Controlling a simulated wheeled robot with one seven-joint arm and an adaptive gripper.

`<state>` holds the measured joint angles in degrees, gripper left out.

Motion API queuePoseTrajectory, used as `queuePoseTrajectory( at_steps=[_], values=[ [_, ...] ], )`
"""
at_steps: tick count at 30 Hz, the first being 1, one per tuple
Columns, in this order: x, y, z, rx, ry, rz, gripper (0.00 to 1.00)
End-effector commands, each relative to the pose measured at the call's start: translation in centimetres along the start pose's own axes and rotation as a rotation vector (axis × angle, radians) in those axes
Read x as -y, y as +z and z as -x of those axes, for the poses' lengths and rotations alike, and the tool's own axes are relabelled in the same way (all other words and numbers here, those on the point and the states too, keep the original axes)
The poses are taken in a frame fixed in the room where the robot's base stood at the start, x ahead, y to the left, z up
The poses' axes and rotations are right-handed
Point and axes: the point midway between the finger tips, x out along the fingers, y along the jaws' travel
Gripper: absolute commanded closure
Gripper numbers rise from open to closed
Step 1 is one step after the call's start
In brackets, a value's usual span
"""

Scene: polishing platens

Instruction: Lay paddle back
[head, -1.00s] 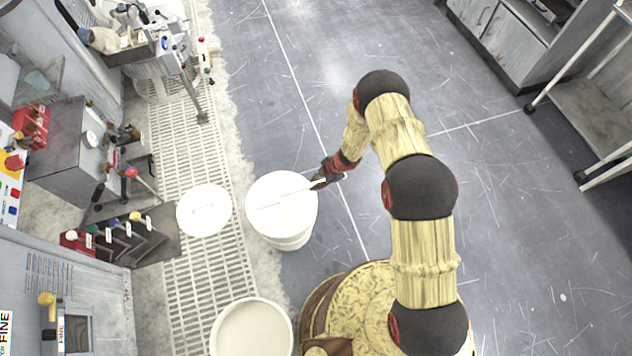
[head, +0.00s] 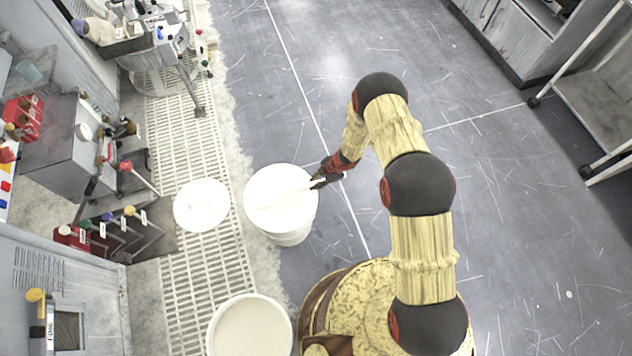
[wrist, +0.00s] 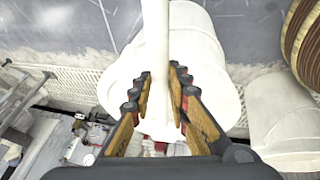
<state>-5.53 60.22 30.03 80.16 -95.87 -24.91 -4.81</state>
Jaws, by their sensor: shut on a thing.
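The white paddle (head: 297,189) is in my gripper (head: 322,179), its handle end sticking out to the right. Its shaft runs left over the top of a white bucket (head: 287,235). The far end blends into the white top, so I cannot tell whether it touches. In the wrist view the paddle (wrist: 156,35) passes between the two fingers of my gripper (wrist: 160,82), which are shut on it. The bucket (wrist: 205,60) shows behind the fingers.
A round white lid-like disc (head: 201,205) lies on the floor grating (head: 205,265) left of the bucket. Another white bucket (head: 208,338) with beige contents stands at the front. Machines and levers (head: 105,225) line the left. The floor (head: 480,175) at right is clear.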

Motion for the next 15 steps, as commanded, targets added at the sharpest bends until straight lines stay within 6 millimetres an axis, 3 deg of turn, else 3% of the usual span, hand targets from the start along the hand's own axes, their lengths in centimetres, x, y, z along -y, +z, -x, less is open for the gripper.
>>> queuePoseTrajectory(
  at_steps=[12,15],
  values=[
    [0.00,-0.01,0.01,0.000,0.000,0.000,0.61],
    [0.00,-0.01,0.01,0.000,0.000,0.000,0.61]
  ],
)
